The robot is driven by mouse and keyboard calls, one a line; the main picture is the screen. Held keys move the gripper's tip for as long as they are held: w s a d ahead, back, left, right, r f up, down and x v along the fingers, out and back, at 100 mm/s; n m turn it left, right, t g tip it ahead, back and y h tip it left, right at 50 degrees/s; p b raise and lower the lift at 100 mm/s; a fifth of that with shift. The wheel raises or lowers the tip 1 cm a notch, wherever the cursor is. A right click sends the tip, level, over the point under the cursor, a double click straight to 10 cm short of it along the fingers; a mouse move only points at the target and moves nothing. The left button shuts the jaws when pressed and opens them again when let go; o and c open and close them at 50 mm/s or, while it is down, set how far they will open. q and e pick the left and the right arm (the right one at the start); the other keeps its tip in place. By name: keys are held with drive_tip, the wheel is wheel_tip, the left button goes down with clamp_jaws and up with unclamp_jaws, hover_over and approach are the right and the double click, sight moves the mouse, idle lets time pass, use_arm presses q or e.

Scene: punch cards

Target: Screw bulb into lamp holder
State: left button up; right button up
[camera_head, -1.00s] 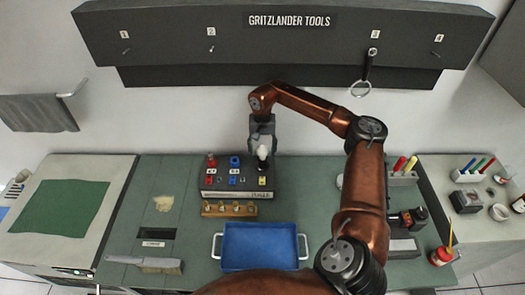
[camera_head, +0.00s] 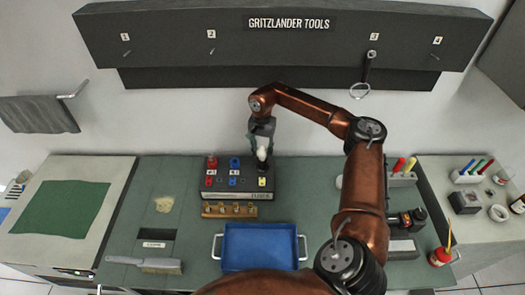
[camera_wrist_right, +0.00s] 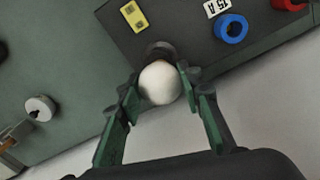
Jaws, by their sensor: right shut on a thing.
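A white round bulb (camera_head: 262,154) is at the back right of a dark panel box (camera_head: 222,187). My right gripper (camera_head: 262,147) comes down from above and is shut on the bulb. In the right wrist view the bulb (camera_wrist_right: 160,84) sits between the two green-padded fingers of the gripper (camera_wrist_right: 158,77). The dark round lamp holder (camera_wrist_right: 158,51) shows just behind the bulb, partly covered by it. The bulb's base is hidden, so I cannot tell how deep it sits. My left gripper is not in view.
A brush (camera_head: 146,264) lies at the left. My right arm covers part of the table's right side.

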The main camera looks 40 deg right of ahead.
drive_tip(key=m+p, duration=0.1)
drive_tip(key=m, duration=0.5)
drive_tip(key=m+p, duration=0.1)
drive_tip(key=m, duration=0.4)
drive_tip(key=shift+m+p, duration=0.35)
drive_tip(key=shift+m, duration=0.65)
drive_tip(key=o, duration=1.1)
